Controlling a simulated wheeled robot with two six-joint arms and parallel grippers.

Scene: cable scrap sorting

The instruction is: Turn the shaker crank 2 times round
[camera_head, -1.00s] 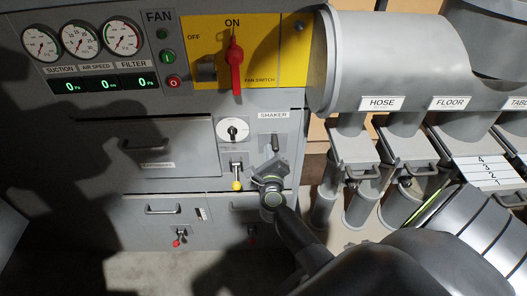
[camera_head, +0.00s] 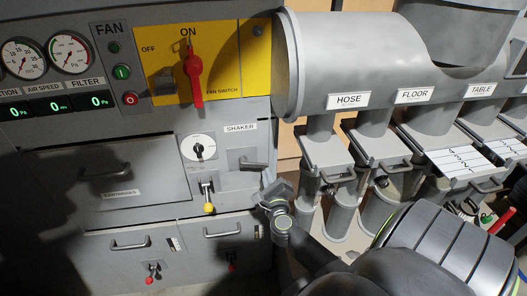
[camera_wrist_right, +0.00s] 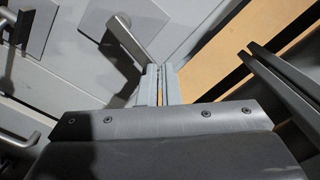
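The shaker crank (camera_head: 254,165) is on a grey plate under the SHAKER label, with its arm pointing right in the head view. In the right wrist view the crank (camera_wrist_right: 128,40) slants from its hub down toward my fingers. My right gripper (camera_head: 271,191) is just below and right of the crank's outer end. In the wrist view its two fingers (camera_wrist_right: 160,84) are close together, with a thin gap and nothing seen held between them. The crank's end is beside the left finger; I cannot tell whether they touch. My left gripper is not in view.
Left of the crank are a dial (camera_head: 198,147) and a yellow-tipped lever (camera_head: 208,206). Drawer handles (camera_head: 222,230) stick out below. The red fan switch (camera_head: 193,75) is above. Duct pipes with gates (camera_head: 327,155) stand close on the right.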

